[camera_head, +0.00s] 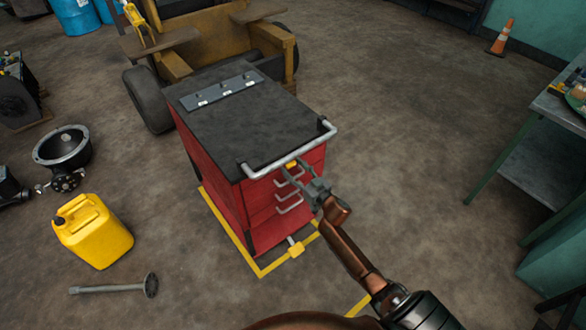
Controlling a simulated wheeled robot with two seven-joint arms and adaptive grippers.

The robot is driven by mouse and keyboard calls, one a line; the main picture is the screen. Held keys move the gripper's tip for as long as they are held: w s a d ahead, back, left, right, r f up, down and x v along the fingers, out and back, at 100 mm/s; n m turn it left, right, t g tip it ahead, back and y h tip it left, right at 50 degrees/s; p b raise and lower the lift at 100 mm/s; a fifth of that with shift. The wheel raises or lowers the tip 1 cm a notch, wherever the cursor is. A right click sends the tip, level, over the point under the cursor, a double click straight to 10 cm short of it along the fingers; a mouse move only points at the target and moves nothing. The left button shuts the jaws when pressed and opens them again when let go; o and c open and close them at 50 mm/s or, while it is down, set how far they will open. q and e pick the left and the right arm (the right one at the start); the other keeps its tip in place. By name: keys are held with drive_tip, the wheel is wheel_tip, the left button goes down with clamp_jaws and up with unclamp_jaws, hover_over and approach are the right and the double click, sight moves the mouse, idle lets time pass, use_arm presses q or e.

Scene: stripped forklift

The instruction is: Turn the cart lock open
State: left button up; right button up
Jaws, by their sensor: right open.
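A red tool cart (222,175) with a black top stands in the middle. A grey metal handle bar (290,153) runs along its near top edge, and several drawer pulls show below it. A small yellow piece (291,165) sits on the front just under the handle; it may be the cart lock, but its turn position is too small to tell. My right gripper (306,183) is open and empty at the upper drawers, close to that piece and partly covering the front. I cannot tell whether it touches. My left gripper is out of view.
A yellow pedal (296,249) sticks out low at the cart's front, above yellow floor tape (273,265). A yellow jerrycan (92,231) stands at left, a forklift frame (205,50) behind, a workbench (556,110) at right. Floor right of the cart is clear.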

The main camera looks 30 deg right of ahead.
drive_tip(key=shift+c, duration=0.7)
drive_tip(key=c, duration=1)
drive_tip(key=shift+n, duration=0.4)
drive_tip(key=n, duration=0.5)
drive_tip(key=shift+n, duration=0.3)
drive_tip(key=n+b, duration=0.1)
drive_tip(key=n, duration=0.4)
drive_tip(key=shift+f+n, duration=0.1)
drive_tip(key=shift+n, duration=0.2)
drive_tip(key=n+b, duration=0.2)
drive_tip(key=n, duration=0.4)
drive_tip(key=shift+b, duration=0.3)
